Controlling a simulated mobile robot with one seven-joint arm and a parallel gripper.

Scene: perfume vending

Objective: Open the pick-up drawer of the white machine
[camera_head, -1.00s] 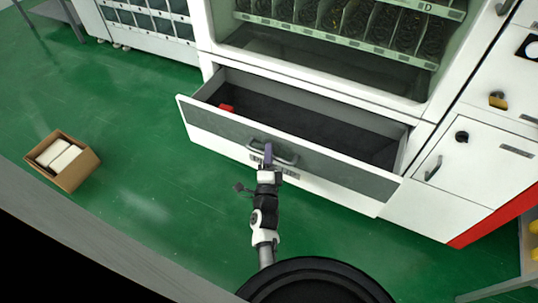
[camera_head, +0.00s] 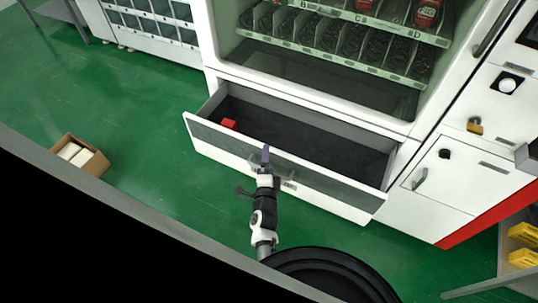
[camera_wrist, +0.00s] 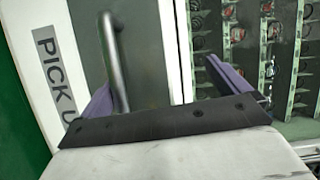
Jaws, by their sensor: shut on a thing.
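The white machine (camera_head: 412,128) has its pick-up drawer (camera_head: 330,187) pulled out at the bottom, showing a dark floor inside. A small red thing (camera_head: 229,124) lies at the drawer's left end. The drawer front has a metal bar handle (camera_head: 284,172). My gripper (camera_head: 266,156) is at this handle, with its purple finger upright against it, and is shut on it. In the wrist view, the handle (camera_wrist: 116,55) shows as a grey bar by the left finger, beside a "PICK U…" label (camera_wrist: 55,75). Part of the handle is hidden by my gripper.
An open cardboard box (camera_head: 92,162) with white contents stands on the green floor at the left. A side cabinet (camera_head: 440,178) with a handle and a yellow padlock (camera_head: 475,126) adjoins on the right. A shelf with yellow things (camera_head: 525,233) is at the lower right.

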